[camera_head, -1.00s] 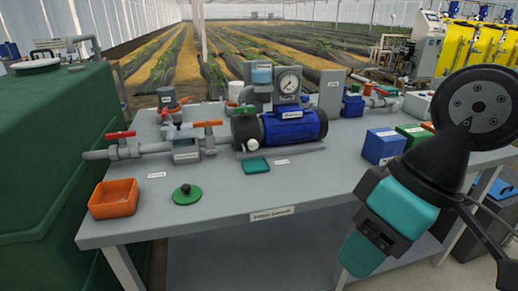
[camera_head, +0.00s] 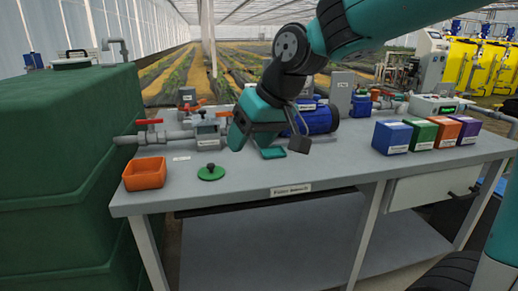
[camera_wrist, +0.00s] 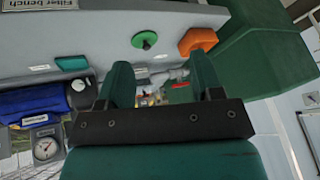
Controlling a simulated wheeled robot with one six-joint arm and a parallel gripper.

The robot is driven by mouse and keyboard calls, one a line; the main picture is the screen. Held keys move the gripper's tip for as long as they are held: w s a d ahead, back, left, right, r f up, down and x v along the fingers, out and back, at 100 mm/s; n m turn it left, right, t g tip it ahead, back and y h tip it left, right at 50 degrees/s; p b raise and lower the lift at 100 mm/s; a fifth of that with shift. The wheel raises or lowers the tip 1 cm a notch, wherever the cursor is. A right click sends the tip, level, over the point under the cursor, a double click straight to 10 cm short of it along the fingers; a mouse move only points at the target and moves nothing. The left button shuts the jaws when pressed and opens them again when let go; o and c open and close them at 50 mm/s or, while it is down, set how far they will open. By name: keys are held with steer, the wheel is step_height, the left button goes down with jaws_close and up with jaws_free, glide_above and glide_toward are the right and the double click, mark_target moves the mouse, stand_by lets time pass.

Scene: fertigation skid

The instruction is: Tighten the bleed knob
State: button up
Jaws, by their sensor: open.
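My gripper (camera_wrist: 160,62) is open, with two teal fingers well apart and nothing held between them. In the head view, my gripper (camera_head: 245,138) hangs above the bench in front of the blue pump (camera_head: 319,120) and the grey pipework. A small white round part at the pump's end (camera_wrist: 78,86) shows left of the fingers in the wrist view; I cannot tell whether it is the bleed knob. My arm hides that part in the head view. Grey pipe fittings (camera_wrist: 172,76) show between and beyond the fingers, apart from them.
The bench (camera_head: 340,170) holds an orange tray (camera_head: 145,173), a green knobbed disc (camera_head: 211,172), a teal pad (camera_head: 272,153), and blue (camera_head: 392,137), green, orange and purple boxes. A red-handled valve (camera_head: 149,122) stands left. A green tank (camera_head: 60,170) borders the bench.

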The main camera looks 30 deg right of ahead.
steer(key=w+d+m+t+h+b, duration=0.2)
steer(key=w+d+m+b, duration=0.1)
steer(key=w+d, duration=0.55)
steer(key=w+d+m+t+h+b, duration=0.25)
steer(key=w+d, duration=0.35)
steer(key=d, duration=0.6)
steer(key=x, duration=0.5)
steer(key=b+x, duration=0.1)
steer(key=x, duration=0.5)
steer(key=b+x, duration=0.1)
steer(key=x, duration=0.4)
steer(key=shift+a+f, duration=0.3)
steer(key=shift+f, duration=0.05)
steer(key=shift+w+f, duration=0.3)
steer(key=shift+w, duration=0.05)
steer(key=c, duration=0.9)
